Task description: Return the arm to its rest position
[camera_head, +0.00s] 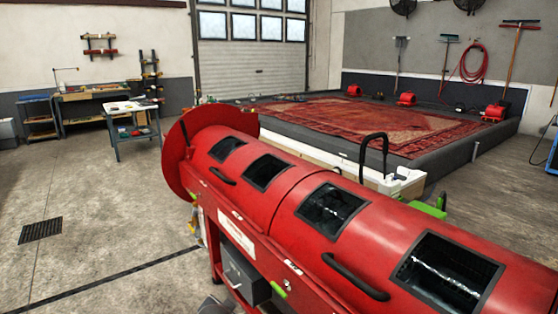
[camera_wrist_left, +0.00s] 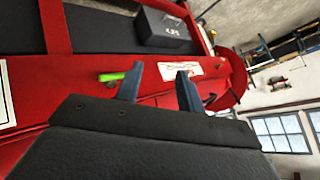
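My left gripper (camera_wrist_left: 159,70) shows in the left wrist view with its two blue-grey fingers apart and nothing between them. Behind the fingers is the red side of a long cylindrical machine (camera_head: 285,213), with a white label (camera_wrist_left: 180,69) and a green piece (camera_wrist_left: 112,77). I cannot tell how far the fingers are from the machine. A small grey shape at the bottom edge of the head view may be part of my left arm, but I cannot tell. My right gripper is in neither view.
The red machine fills the front right, with dark windows and a grey box (camera_head: 240,273) under it. A low-walled pit with a red patterned rug (camera_head: 380,125) lies behind. A small table (camera_head: 130,108) stands at the back left. The concrete floor (camera_head: 100,205) at left is clear around a drain grate (camera_head: 41,230).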

